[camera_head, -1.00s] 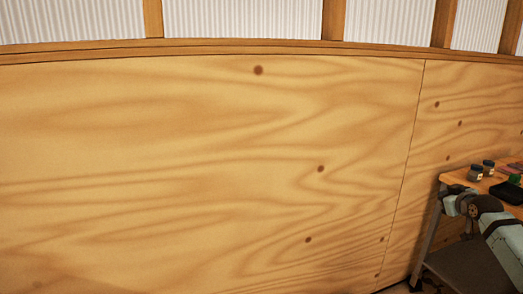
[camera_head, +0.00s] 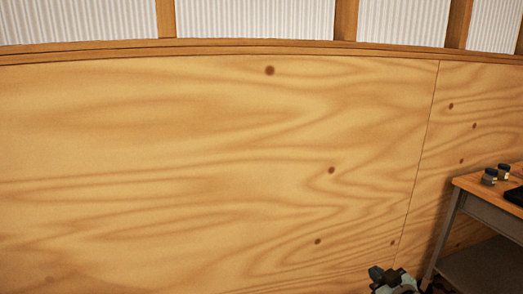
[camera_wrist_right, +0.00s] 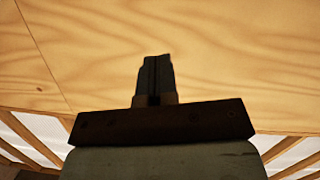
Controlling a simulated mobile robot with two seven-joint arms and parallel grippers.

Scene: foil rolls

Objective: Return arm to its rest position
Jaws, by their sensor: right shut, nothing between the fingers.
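My right gripper (camera_head: 379,272) shows at the bottom edge of the head view, in front of the plywood wall and to the left of the table. In the right wrist view its two dark fingers (camera_wrist_right: 155,76) are together with nothing between them. The plywood wall fills the background behind them. Most of my right arm is below the head view. My left gripper is not in view.
A wooden-topped table (camera_head: 480,186) with a lower shelf stands at the right edge. Small jars (camera_head: 490,176) and a dark item (camera_head: 515,196) are on it. The plywood wall (camera_head: 200,150) fills most of the view.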

